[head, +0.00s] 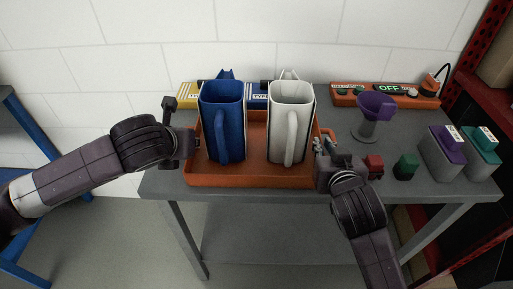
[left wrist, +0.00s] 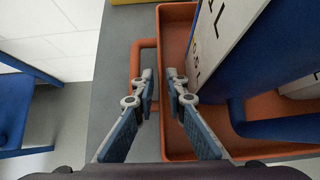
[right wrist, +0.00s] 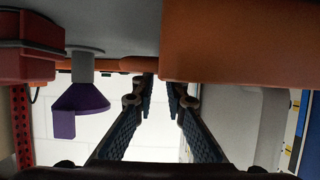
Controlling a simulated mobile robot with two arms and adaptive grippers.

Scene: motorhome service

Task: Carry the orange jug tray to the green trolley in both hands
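The orange tray (head: 250,181) sits on the grey table. It holds a blue jug (head: 222,120) and a white jug (head: 290,115), both upright. My left gripper (head: 186,148) is at the tray's left side. In the left wrist view its fingers (left wrist: 160,75) are apart, close over the tray's left handle (left wrist: 135,62) and side wall; I cannot tell whether they touch. My right gripper (head: 322,147) is beside the tray's right handle (head: 329,133). In the right wrist view its fingers (right wrist: 161,78) are apart near the orange handle, with a gap between them. No green trolley is identifiable.
An orange switch strip (head: 350,99) lies behind. A blue frame (head: 20,120) is at left; red shelving (head: 490,110) is at right.

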